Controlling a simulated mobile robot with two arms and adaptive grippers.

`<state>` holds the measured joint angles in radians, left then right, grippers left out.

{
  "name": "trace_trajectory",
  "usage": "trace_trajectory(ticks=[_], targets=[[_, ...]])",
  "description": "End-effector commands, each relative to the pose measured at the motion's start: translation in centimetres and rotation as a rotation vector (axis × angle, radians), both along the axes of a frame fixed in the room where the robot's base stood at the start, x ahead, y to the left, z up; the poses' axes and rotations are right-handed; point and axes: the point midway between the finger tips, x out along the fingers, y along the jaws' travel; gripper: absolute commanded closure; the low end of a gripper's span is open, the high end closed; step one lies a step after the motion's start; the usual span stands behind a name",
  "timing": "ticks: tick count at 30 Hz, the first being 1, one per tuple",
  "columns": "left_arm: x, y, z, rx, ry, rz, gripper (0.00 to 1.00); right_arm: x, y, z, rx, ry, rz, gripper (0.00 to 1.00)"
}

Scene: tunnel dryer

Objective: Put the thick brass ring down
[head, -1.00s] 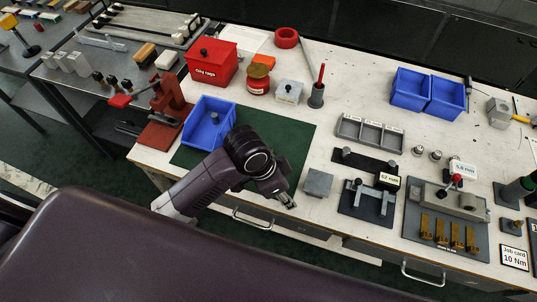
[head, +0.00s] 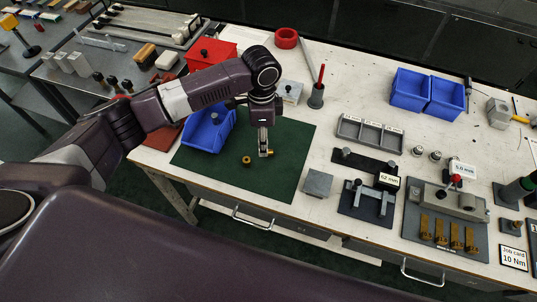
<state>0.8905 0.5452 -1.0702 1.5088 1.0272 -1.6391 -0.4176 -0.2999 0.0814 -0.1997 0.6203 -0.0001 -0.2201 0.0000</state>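My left gripper (head: 265,151) points down over the green mat (head: 290,180), right of the blue bin on it. A small brass piece, which looks like the thick brass ring (head: 269,153), shows between its fingertips, and the gripper looks shut on it. It is too small to tell whether the ring touches the mat. Another small brass ring (head: 246,160) lies on the mat just left of the gripper. My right gripper is not in view.
The blue bin (head: 205,137) stands on the mat's left part, partly behind my arm. A grey block (head: 318,183) sits beside the mat's right edge. A grey compartment tray (head: 370,133) and fixtures stand further right. The mat's front and right are clear.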

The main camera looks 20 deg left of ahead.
Motion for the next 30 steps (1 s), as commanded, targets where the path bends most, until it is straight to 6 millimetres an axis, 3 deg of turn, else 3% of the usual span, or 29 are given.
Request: trace_trajectory(ticks=[12,20,30], targets=[[-0.4,-0.7,-5.2,0.002,-0.002,0.0,0.63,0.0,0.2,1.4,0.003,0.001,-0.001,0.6],[-0.4,-0.8,-5.5,0.001,-0.003,-0.001,0.63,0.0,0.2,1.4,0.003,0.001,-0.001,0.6],[-0.4,-0.8,-5.4,0.0,-0.003,0.0,1.0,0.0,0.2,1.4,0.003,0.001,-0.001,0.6]])
